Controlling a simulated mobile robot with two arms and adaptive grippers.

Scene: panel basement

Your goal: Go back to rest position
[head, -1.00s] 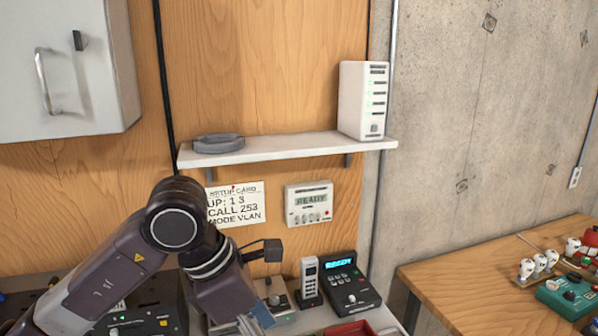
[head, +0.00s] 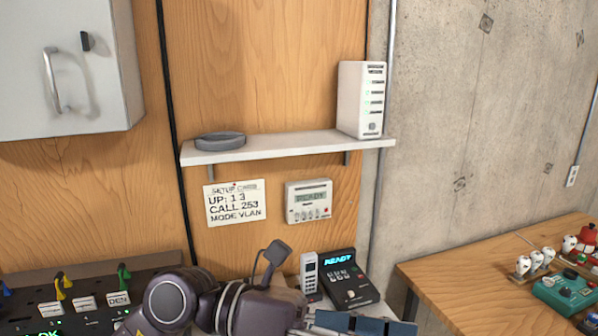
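My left arm crosses the bottom of the head view, its dark joints low in front of the desk. My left gripper (head: 362,323) is at the bottom edge, pointing right, below the desk phone with the READY display (head: 346,280). The gripper is partly cut off by the picture edge, so I cannot tell whether it is open or shut or holds anything. My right gripper is not in view.
A white shelf (head: 270,148) holds a grey ring-shaped object (head: 220,141) and a white router (head: 362,98). Below are a setup card (head: 235,203) and a wall panel (head: 309,202). A patch panel (head: 75,290) is left; a wooden table (head: 465,265) right.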

